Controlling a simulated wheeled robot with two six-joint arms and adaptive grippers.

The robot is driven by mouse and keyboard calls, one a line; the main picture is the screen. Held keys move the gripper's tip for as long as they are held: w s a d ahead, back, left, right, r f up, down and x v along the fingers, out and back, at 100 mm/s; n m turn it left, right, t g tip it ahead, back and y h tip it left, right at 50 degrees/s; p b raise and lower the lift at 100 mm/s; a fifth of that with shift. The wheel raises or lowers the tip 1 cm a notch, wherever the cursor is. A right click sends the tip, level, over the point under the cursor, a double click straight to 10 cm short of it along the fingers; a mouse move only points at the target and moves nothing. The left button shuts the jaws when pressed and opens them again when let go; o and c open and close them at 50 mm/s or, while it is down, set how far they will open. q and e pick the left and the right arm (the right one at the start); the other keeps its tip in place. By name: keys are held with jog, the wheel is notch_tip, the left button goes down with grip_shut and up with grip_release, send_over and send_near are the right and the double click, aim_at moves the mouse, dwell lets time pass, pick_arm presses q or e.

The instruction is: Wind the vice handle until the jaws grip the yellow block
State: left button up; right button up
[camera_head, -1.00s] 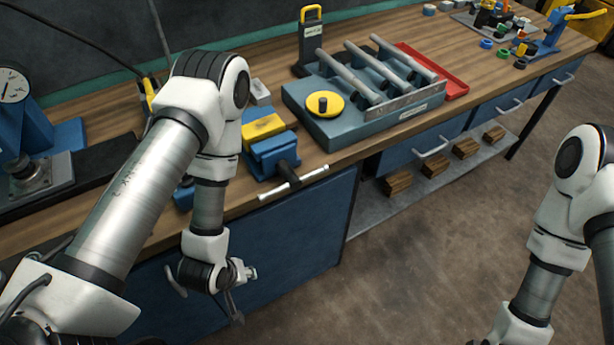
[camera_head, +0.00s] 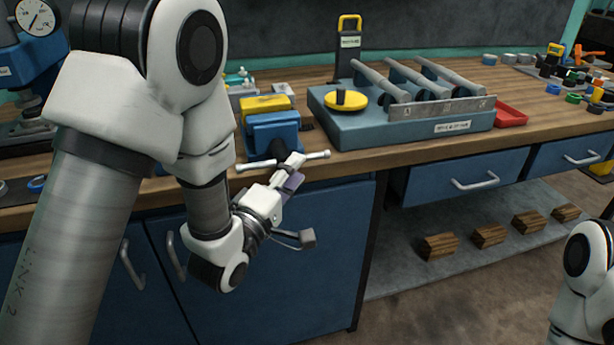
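The blue vice (camera_head: 273,132) stands at the front edge of the wooden bench, left of centre. The yellow block (camera_head: 266,105) sits at its top, behind the front jaw; whether the jaws touch it I cannot tell. The vice handle (camera_head: 317,155) is a pale bar across the screw, lying nearly level and overhanging the bench front. My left gripper (camera_head: 300,203) is open just in front of and below the handle. One finger reaches up across the bar's middle in the picture; the other is spread low to the right. Contact is unclear. My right gripper is out of view.
A blue-grey fixture (camera_head: 365,125) with metal bars and a yellow knob (camera_head: 345,99) stands right of the vice. A red tray (camera_head: 510,115) lies beyond it. Blue drawers (camera_head: 465,180) and a low shelf with wooden blocks (camera_head: 440,246) are below. Floor at lower right is clear.

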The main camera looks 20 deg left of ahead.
aim_at(309, 157)
pick_arm(q)
jog(key=shift+w+d+r+p, duration=0.15)
jog(key=shift+w+d+p, duration=0.15)
jog(key=shift+w, duration=0.2)
jog(key=shift+w+d+r+p, duration=0.15)
jog(key=shift+w+p, duration=0.25)
jog(key=shift+w, duration=0.05)
jog(key=x, duration=0.2)
jog(key=shift+w+f, duration=0.15)
jog(key=shift+w, duration=0.55)
grip_shut()
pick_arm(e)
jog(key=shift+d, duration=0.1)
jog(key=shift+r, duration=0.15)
